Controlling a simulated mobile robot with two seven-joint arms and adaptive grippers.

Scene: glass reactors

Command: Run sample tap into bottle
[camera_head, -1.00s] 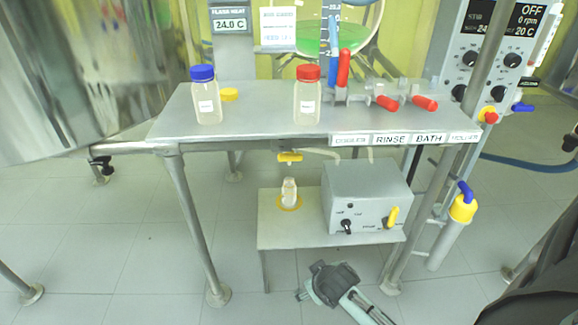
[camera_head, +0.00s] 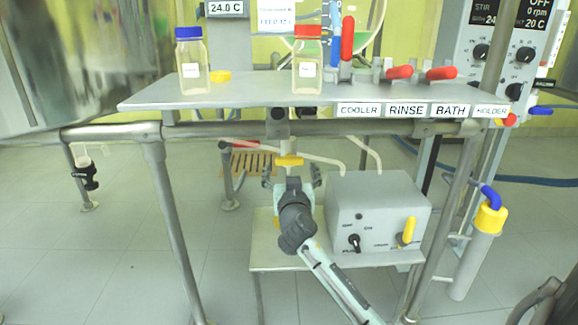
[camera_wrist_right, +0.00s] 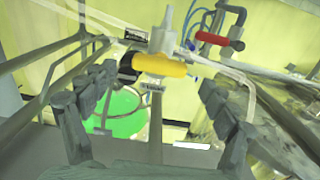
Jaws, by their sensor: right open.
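The sample tap has a yellow handle (camera_head: 289,160) and hangs below the steel bench top, above the lower shelf. My right gripper (camera_head: 291,178) is just below that handle, pointing up at it, with its fingers apart. In the right wrist view the yellow handle (camera_wrist_right: 160,66) lies across the gap between the open fingers (camera_wrist_right: 156,88); I cannot tell that either finger touches it. The small clear bottle that stood on the lower shelf is hidden behind my right gripper and arm. My left gripper is not in view.
A grey control box (camera_head: 376,215) stands on the lower shelf (camera_head: 262,250), right of my arm. Blue-capped (camera_head: 192,62) and red-capped (camera_head: 307,62) bottles stand on the bench top (camera_head: 250,96). Bench legs (camera_head: 172,220) flank the space. A red-handled valve (camera_wrist_right: 212,38) shows behind the tap.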

